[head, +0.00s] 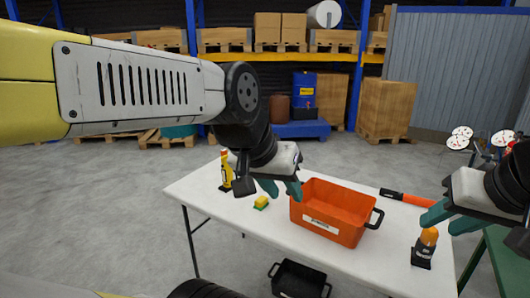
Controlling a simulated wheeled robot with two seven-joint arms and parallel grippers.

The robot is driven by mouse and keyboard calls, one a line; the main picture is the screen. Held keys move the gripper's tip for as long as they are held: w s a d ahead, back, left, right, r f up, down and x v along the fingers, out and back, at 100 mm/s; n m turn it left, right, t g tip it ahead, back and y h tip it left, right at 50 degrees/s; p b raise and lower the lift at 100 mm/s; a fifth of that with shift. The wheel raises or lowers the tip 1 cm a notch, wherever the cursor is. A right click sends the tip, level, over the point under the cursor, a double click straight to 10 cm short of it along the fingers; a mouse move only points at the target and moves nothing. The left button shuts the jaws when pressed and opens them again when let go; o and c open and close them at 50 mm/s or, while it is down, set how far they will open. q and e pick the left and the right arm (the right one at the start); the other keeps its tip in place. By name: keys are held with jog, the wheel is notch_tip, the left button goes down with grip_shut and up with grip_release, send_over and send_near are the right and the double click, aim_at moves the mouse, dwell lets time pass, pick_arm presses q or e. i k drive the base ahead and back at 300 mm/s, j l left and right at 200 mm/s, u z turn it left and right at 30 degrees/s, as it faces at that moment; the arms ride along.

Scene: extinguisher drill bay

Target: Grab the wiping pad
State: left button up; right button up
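The wiping pad (261,202) looks like a small yellow and green block. It lies on the white table (205,190), left of the orange bin. My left gripper (282,189) hangs above the table between the pad and the bin, with its teal fingers apart and nothing visible between them. It is a little up and right of the pad in the picture and is not holding it. My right gripper (449,220) is over the table's right end, with its teal fingers apart and empty.
An orange bin (345,232) with black handles stands mid-table. A yellow bottle (226,166) stands at the back left. An orange-topped item (424,249) and an orange and black tool (406,198) are at the right. A black crate (299,281) is on the floor.

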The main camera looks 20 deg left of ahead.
aim_at(261, 203)
jog(key=i+j+u, duration=0.35)
jog(key=i+j, duration=0.25)
jog(key=i+j+u, duration=0.3)
jog(key=i+j, duration=0.2)
jog(key=i, duration=0.15)
jog(key=i+j, duration=0.1)
jog(key=j, duration=0.3)
jog(key=i+j, duration=0.1)
jog(key=j, duration=0.3)
